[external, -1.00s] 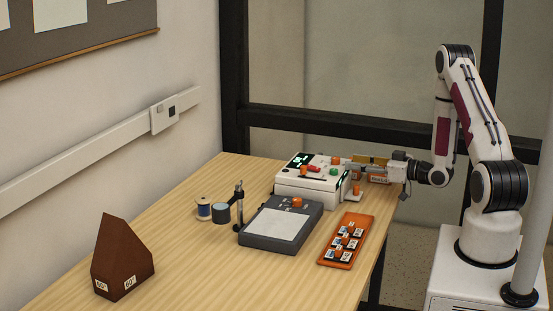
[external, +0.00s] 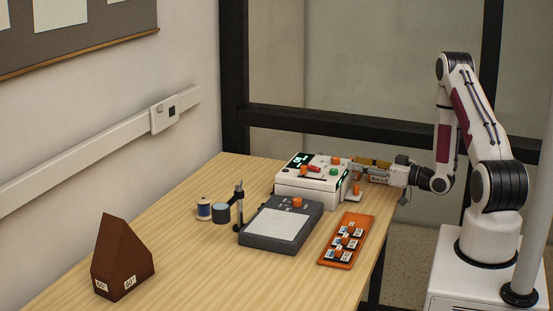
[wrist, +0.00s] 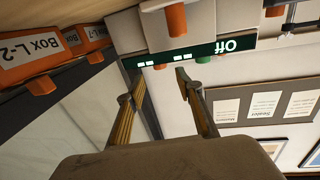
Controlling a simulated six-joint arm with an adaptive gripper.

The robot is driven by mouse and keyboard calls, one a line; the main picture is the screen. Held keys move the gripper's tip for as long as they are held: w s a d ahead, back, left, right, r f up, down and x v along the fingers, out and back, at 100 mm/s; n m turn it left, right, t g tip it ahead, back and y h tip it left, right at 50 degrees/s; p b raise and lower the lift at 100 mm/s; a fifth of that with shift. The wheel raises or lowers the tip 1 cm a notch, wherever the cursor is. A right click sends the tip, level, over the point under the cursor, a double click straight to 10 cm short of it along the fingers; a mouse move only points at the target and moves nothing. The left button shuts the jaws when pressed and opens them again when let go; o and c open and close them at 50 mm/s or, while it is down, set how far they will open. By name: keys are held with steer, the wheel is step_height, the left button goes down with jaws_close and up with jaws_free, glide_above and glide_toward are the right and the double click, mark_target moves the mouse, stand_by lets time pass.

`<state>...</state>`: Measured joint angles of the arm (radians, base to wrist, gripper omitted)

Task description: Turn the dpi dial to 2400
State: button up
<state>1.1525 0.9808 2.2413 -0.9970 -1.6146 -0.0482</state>
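A white device (external: 308,191) with several orange knobs, red and green buttons and lit green displays stands at the table's far right. I cannot read which knob is the dpi dial. In the wrist view the device (wrist: 205,35) appears inverted, with an orange knob (wrist: 177,20) above a display strip (wrist: 190,54) reading "Off". My gripper (wrist: 153,86) has its two tan fingers apart with nothing between them, pointing toward that strip. In the external view my gripper (external: 362,169) is at the device's right side; whether it touches is unclear there.
A grey flatbed unit (external: 258,242) with an orange knob (external: 297,203) is in front of the device. An orange tray (external: 333,262) of small labelled pieces lies right of it. A spool (external: 204,208) and brown block (external: 123,258) are leftward. Orange labelled boxes (wrist: 40,60) show at the wrist view's left.

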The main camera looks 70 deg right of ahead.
mark_target(337, 164)
steer(key=shift+w+d, duration=0.15)
steer(key=shift+w, duration=0.95)
steer(key=shift+w+d, duration=0.2)
steer(key=shift+w, duration=0.85)
steer(key=shift+w+d, duration=0.15)
steer(key=shift+w, duration=0.95)
jaws_close()
